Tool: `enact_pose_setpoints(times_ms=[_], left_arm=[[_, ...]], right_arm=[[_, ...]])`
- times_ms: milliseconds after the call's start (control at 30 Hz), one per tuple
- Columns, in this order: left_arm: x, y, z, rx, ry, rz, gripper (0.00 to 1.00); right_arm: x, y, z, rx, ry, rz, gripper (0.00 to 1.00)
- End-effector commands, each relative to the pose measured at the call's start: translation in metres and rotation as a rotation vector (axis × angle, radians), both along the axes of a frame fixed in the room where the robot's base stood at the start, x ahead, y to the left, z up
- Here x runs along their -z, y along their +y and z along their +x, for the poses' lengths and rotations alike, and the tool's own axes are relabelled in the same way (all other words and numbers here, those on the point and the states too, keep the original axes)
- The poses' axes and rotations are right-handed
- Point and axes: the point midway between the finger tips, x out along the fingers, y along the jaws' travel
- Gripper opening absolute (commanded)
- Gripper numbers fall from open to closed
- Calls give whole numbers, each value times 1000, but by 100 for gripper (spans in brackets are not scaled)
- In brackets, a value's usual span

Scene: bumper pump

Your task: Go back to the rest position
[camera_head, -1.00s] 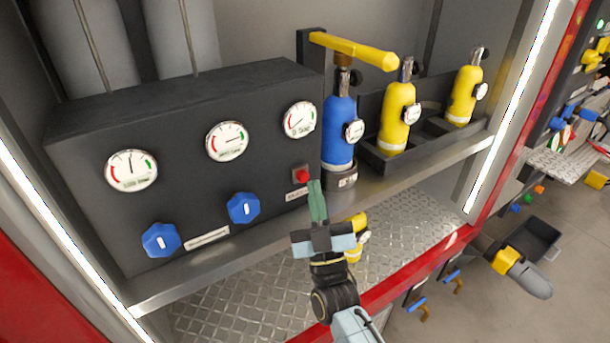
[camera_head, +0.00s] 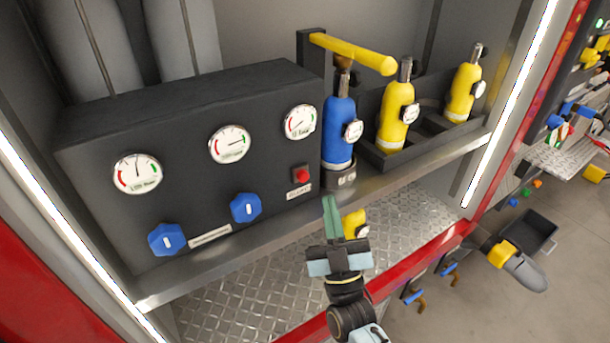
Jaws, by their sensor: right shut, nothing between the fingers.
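My right gripper (camera_head: 329,205) comes up from the bottom of the head view. Its greenish fingers are shut with nothing between them. The fingertips are below and to the right of the red button (camera_head: 302,175) on the dark control panel (camera_head: 100,206), apart from it. They appear in front of the shelf edge, just below the blue bottle (camera_head: 338,125). My left gripper is not in view.
The panel carries several gauges and two blue knobs (camera_head: 245,208). A yellow bar (camera_head: 355,52) reaches over the blue bottle. Two yellow bottles (camera_head: 396,118) stand in a dark rack to the right. A yellow object (camera_head: 354,222) is partly hidden behind my gripper.

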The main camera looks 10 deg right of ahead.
Motion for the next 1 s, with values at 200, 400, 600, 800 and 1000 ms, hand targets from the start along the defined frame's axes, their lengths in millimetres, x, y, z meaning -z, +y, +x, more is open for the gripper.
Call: enact_pose_setpoints(times_ms=[200, 400, 600, 800, 1000], left_arm=[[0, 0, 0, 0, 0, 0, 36], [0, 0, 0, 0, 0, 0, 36], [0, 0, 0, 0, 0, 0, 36], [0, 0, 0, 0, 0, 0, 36], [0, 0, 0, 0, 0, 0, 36]], right_arm=[[0, 0, 0, 0, 0, 0, 0], [40, 4, 7, -37, 126, -10, 0], [178, 10, 1, -129, 547, -22, 0], [322, 0, -53, -175, 1001, -6, 0], [440, -27, -149, -158, 1434, 26, 0]])
